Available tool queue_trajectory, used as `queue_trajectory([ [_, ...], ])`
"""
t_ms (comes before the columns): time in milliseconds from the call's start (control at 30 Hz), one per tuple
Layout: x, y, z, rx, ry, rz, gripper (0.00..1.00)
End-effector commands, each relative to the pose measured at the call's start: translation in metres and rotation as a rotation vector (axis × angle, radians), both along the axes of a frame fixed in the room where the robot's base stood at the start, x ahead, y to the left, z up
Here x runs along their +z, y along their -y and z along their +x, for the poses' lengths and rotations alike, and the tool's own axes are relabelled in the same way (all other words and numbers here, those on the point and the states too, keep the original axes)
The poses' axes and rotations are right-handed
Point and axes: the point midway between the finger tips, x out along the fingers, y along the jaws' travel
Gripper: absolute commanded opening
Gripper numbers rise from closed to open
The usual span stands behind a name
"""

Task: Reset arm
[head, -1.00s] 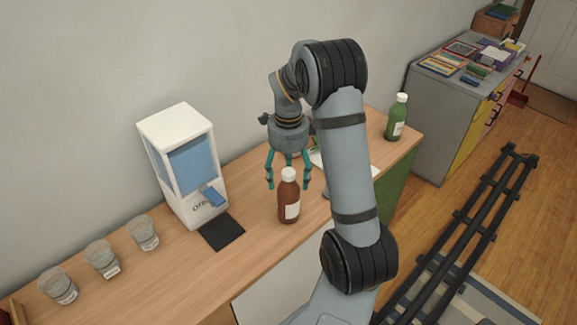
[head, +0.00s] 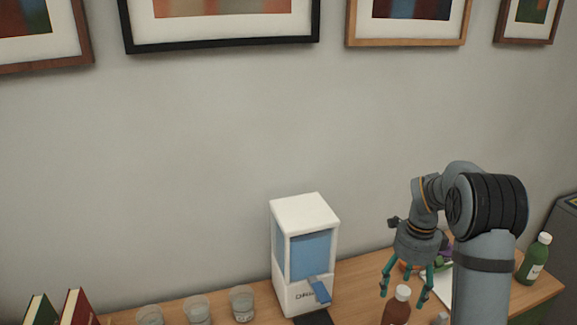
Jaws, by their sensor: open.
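My gripper (head: 408,284) hangs at the end of my arm at the right of the head view, fingers pointing down and spread open. It looks empty. A brown bottle with a white cap (head: 398,306) stands on the wooden counter (head: 356,279), just below and between the fingertips in the picture. I cannot tell how far apart they are in depth. The bottle's lower part is cut off by the picture's bottom edge.
A white drink dispenser (head: 305,215) stands left of my gripper, with several glasses (head: 242,303) beside it. A green bottle (head: 533,260) stands at the right end. Books (head: 76,308) stand at far left. Framed pictures (head: 222,42) hang above on the wall.

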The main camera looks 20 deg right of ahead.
Motion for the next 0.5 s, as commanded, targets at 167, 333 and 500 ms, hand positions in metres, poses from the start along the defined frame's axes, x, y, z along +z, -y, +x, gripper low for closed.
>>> queue_trajectory([
  [167, -0.038, 0.000, -0.003, 0.000, -0.008, 0.003, 0.69],
  [333, -0.074, -0.001, -0.003, 0.000, -0.007, 0.002, 0.69],
  [500, -0.091, 0.000, 0.000, -0.001, 0.001, -0.001, 0.69],
])
